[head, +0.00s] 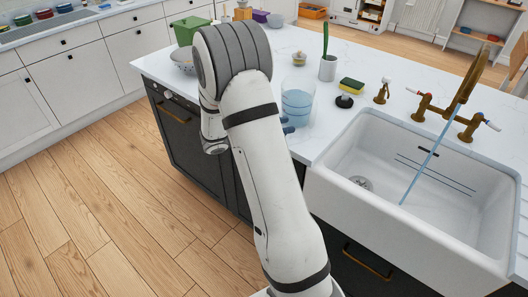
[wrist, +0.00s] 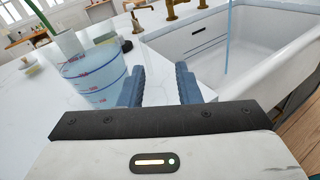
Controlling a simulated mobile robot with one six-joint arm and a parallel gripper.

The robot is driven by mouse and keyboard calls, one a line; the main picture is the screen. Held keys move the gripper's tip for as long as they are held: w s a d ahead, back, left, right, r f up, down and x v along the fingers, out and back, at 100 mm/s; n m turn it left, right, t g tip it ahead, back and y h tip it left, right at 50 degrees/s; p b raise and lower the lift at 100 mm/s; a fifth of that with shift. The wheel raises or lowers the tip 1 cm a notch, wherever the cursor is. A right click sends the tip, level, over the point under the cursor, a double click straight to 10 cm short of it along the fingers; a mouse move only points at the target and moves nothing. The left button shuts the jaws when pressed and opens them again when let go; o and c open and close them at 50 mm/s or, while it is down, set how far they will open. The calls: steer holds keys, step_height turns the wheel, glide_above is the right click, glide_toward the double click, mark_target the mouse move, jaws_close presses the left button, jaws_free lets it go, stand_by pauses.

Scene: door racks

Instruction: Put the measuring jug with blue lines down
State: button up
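The measuring jug with blue lines (head: 297,103) is clear, with bluish liquid in it. It stands upright on the white worktop (head: 333,118), left of the sink. In the wrist view the jug (wrist: 97,72) is on the left, with red marks and blue lines on its side. My gripper (wrist: 160,72) is open, its two blue fingers apart with only worktop showing between them. The left finger is close beside the jug and overlaps its lower right edge; I cannot tell whether they touch. In the head view my arm hides most of my gripper (head: 288,126).
The white sink (head: 345,165) is on the right, with water running from a brass tap (head: 470,85). Behind the jug are a white cup with a green-handled thing (head: 328,68), a sponge (head: 351,84) and a black-based brush (head: 344,101). A colander (head: 183,62) and green box (head: 190,30) stand farther left.

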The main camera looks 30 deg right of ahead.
steer(key=s+a+r+m+g+y, duration=0.1)
steer(key=s+a+r+m+y, duration=0.1)
steer(key=s+a+m+y, duration=0.35)
steer(key=s+a+r+m+y, duration=0.2)
steer(key=s+m+y, duration=0.1)
steer(key=s, duration=0.5)
steer(key=s+a+r+m+t+y, duration=0.1)
steer(key=s+a+m+t+y, duration=0.1)
steer(key=a, duration=0.5)
steer(key=s+a+r+m+t+y, duration=0.2)
steer(key=s+a+m+t+y, duration=0.1)
steer(key=s+a+m+y, duration=0.2)
steer(key=shift+a+r+y, duration=0.2)
steer(key=shift+a+y, duration=0.55)
steer(key=shift+a, duration=0.45)
